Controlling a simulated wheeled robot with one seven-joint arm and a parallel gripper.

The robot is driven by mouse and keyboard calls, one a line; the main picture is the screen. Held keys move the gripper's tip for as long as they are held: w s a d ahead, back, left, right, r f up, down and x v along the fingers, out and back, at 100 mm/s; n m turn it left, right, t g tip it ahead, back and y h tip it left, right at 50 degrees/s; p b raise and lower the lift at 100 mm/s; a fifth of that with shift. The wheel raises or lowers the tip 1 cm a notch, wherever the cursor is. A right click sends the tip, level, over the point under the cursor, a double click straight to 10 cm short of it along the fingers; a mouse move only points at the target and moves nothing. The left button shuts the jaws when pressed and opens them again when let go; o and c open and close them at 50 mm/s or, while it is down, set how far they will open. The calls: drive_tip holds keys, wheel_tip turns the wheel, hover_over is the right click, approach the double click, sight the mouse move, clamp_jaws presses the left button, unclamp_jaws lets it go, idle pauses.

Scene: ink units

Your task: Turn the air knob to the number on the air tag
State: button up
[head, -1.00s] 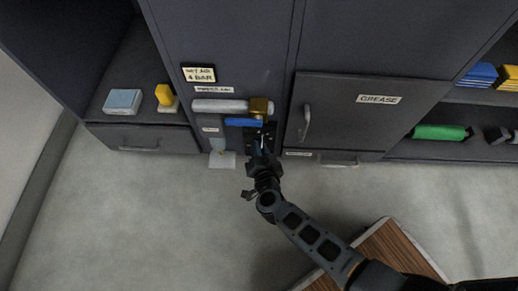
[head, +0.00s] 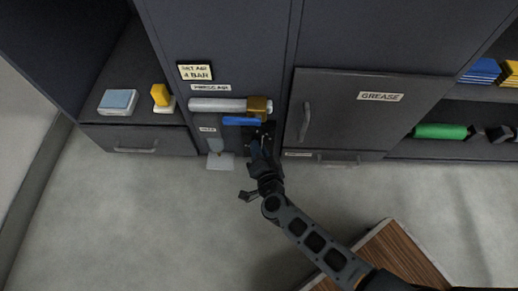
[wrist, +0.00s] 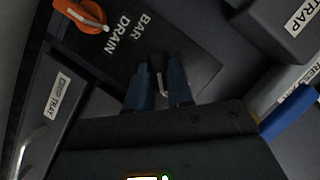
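The air tag (head: 196,72) is a cream card at the upper left of the cabinet front in the head view, reading "SET AIR 4 BAR". My gripper (wrist: 160,82) is at the black panel (wrist: 195,65) below the blue bar. In the wrist view its two blue fingers stand close together on both sides of a small dark knob (wrist: 157,63) and appear shut on it. A white pointer line shows between the fingers. "BAR" and "DRAIN" are printed beside the knob; the scale numbers cannot be read, partly hidden by the fingers and hand.
An orange drain knob (wrist: 84,15) is close beside the fingers. A blue bar (head: 241,121), a grey cylinder (head: 224,105) and a brass block (head: 260,106) jut out just above my gripper. A wooden-topped table (head: 395,255) stands at the lower right.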

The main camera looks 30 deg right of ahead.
drive_tip(key=o, duration=0.3)
drive_tip(key=shift+p+v, duration=1.35)
drive_tip(key=shift+v, duration=2.55)
drive_tip(key=s+a+r+n+t+y, duration=0.1)
drive_tip(key=s+r+n+t+y, duration=0.35)
drive_tip(key=s+r, duration=1)
drive_tip(key=s+d+r+n+g, duration=0.35)
drive_tip(key=s+r+n, duration=0.45)
drive_tip(key=s+r, duration=0.5)
drive_tip(key=shift+n+y, duration=0.25)
drive_tip(key=shift+n, duration=0.2)
drive_tip(key=r+p, duration=1)
drive_tip(key=r, duration=0.1)
drive_tip(key=w+r+p, duration=0.1)
drive_tip(key=r+p, duration=0.9)
drive_tip(key=r, duration=0.1)
drive_tip(key=r+p, duration=0.9)
drive_tip(key=r, duration=0.2)
drive_tip(key=shift+w+a+p, duration=0.2)
drive_tip(key=shift+a+p, duration=0.15)
drive_tip(key=shift+p, duration=0.05)
